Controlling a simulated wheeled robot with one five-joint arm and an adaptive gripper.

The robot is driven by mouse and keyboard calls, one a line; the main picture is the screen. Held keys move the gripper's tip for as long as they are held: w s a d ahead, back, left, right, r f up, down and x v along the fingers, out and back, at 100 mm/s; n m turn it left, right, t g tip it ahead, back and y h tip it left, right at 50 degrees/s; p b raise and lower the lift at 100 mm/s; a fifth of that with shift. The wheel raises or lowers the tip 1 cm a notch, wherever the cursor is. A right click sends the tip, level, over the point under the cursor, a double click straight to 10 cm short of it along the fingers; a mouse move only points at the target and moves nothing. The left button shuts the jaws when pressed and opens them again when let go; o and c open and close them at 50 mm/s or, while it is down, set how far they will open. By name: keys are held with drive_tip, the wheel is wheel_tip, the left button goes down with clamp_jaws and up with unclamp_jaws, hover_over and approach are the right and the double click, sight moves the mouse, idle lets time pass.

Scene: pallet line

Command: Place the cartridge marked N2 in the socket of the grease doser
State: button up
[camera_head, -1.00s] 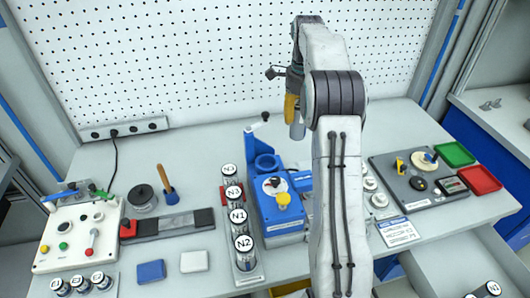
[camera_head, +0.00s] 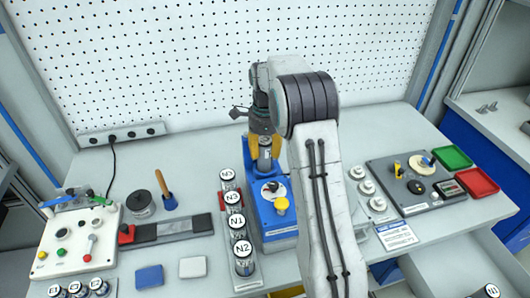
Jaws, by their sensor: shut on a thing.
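The grease doser (camera_head: 270,215) is a blue machine with a dark dial and a yellow knob, standing mid-bench. Its socket, at the back, is largely hidden behind my gripper and the held cartridge. My gripper (camera_head: 265,150) has yellow fingers shut on a grey cartridge (camera_head: 265,160), held upright at the socket. I cannot read its mark, nor tell whether its lower end is inside the socket or just above it. A cartridge marked N2 (camera_head: 243,249) stands at the near end of the rack left of the doser.
The same rack holds cartridges marked N1 (camera_head: 238,227) and N3 (camera_head: 233,200). A control box (camera_head: 75,240) and several E cartridges (camera_head: 78,289) are at left. A grey panel (camera_head: 420,182) and red tray (camera_head: 477,181) are at right. The bench behind the doser is clear.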

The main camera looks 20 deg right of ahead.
drive_tip(key=shift+f, duration=0.8)
drive_tip(key=shift+f, duration=0.1)
drive_tip(key=o, duration=0.9)
